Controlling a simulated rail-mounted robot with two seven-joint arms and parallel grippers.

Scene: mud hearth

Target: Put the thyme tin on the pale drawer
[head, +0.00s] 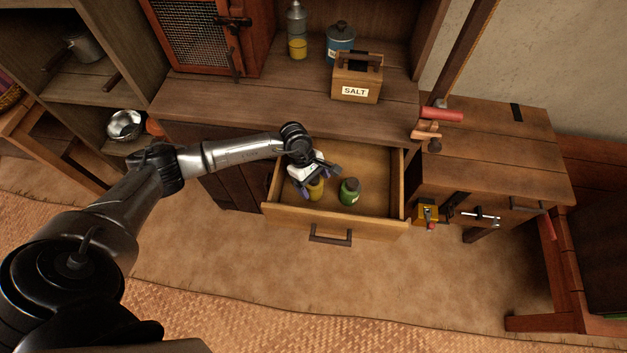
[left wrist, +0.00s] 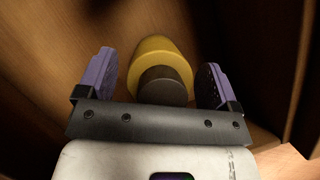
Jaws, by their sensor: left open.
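The pale drawer (head: 380,208) is pulled out of the cabinet in the head view. A green tin (head: 349,191) with a dark lid stands inside it, right of centre. A yellow tin (head: 316,189) stands in its left part, partly hidden by my left gripper (head: 325,180). In the left wrist view the yellow tin (left wrist: 153,58) with its dark lid lies between the two purple finger pads of my left gripper (left wrist: 158,82), with gaps on both sides. The left gripper is open. I cannot read which tin is thyme. My right gripper is not in view.
On the cabinet top (head: 240,104) stand a salt box (head: 357,82), a blue tin (head: 340,42) and a grey and yellow bottle (head: 297,35). A workbench (head: 500,150) with clamps stands at the right.

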